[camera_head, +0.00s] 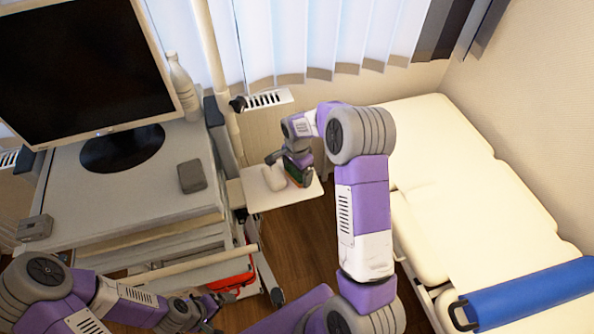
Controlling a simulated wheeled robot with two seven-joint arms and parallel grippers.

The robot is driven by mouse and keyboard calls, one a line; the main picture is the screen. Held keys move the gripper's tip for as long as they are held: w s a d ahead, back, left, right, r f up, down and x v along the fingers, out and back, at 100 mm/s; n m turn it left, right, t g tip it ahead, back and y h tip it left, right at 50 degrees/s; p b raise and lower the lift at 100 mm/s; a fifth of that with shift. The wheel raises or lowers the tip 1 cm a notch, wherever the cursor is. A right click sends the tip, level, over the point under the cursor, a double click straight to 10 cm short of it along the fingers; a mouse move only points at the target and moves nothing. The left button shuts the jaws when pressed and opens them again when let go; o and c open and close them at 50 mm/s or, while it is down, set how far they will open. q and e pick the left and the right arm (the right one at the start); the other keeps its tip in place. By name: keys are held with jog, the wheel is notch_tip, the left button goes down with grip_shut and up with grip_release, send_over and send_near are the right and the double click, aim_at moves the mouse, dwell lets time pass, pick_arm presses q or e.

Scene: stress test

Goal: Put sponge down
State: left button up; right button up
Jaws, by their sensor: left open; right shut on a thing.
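The sponge (295,174), a small dark green and orange piece, is at the small white side shelf (262,201). My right gripper (290,165) is shut on it from above and partly hides it. I cannot tell whether the sponge touches the shelf. A white rounded object (273,178) is on the shelf just left of the sponge. My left gripper (218,303) is open, low in the picture beside the cart, away from the shelf.
A monitor (82,65), a white bottle (182,85) and a grey box (191,176) stand on the cart at left. A cream treatment bed (450,190) with a blue roll (530,292) is at right. The shelf's front part is bare.

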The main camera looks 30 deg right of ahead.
jog(key=shift+f, duration=0.1)
jog(key=shift+f, duration=0.15)
jog(key=o, duration=0.6)
jog(key=shift+w, duration=0.1)
jog(key=shift+r, duration=0.25)
